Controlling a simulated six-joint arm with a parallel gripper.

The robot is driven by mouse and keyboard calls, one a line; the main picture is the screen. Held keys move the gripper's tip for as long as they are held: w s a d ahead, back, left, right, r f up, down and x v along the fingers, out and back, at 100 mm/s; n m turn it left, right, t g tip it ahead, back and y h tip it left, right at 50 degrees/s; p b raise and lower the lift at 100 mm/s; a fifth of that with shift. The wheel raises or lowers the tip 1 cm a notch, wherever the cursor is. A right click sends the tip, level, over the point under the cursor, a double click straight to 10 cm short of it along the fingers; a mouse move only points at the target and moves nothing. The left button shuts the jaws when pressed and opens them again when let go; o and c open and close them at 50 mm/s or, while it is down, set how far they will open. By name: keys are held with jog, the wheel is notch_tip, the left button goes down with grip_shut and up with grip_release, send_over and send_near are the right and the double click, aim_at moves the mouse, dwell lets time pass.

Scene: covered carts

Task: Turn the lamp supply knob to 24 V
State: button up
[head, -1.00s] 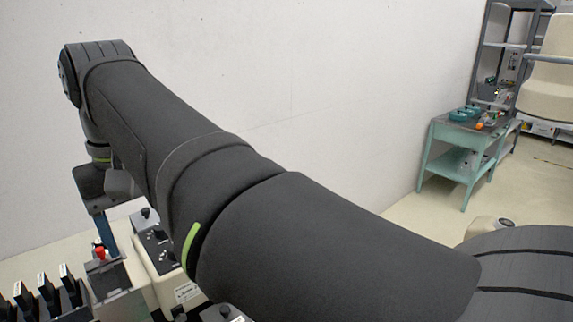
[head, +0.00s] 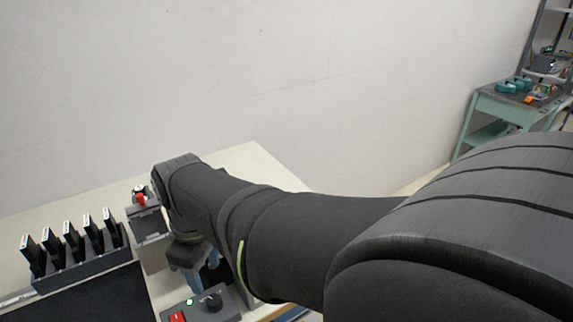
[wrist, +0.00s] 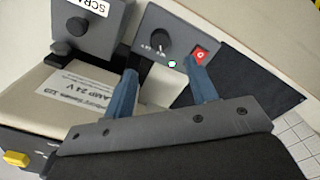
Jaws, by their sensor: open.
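The lamp supply is a grey box with a dark round knob (wrist: 160,42), a red switch (wrist: 201,56) and a lit green lamp (wrist: 172,64). Small white marks lie beside the knob, too small to read; its setting is unclear. In the head view the knob (head: 214,301) is at the bottom, with the red switch (head: 177,317) to its left. My gripper (wrist: 162,68) has two blue fingers, open and empty. In the wrist view their tips appear either side of the knob's column, apart from the knob. In the head view they are partly hidden by my arm.
A paper label reading "LAMP 24 V" (wrist: 75,100) lies beside the left finger. A grey box with a knob and a "SCRA" label (wrist: 85,25) is close by. A rack of several dark upright pieces (head: 75,262) and a red-topped fixture (head: 140,197) stand left of my arm.

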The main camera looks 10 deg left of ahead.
aim_at(214, 300)
notch_tip(214, 300, down, 9)
jog(key=shift+f, duration=0.2)
jog(key=shift+c, duration=0.4)
jog(key=c, duration=0.9)
jog(key=shift+m, duration=0.3)
jog(key=m, duration=1.1)
jog(key=shift+m, duration=0.3)
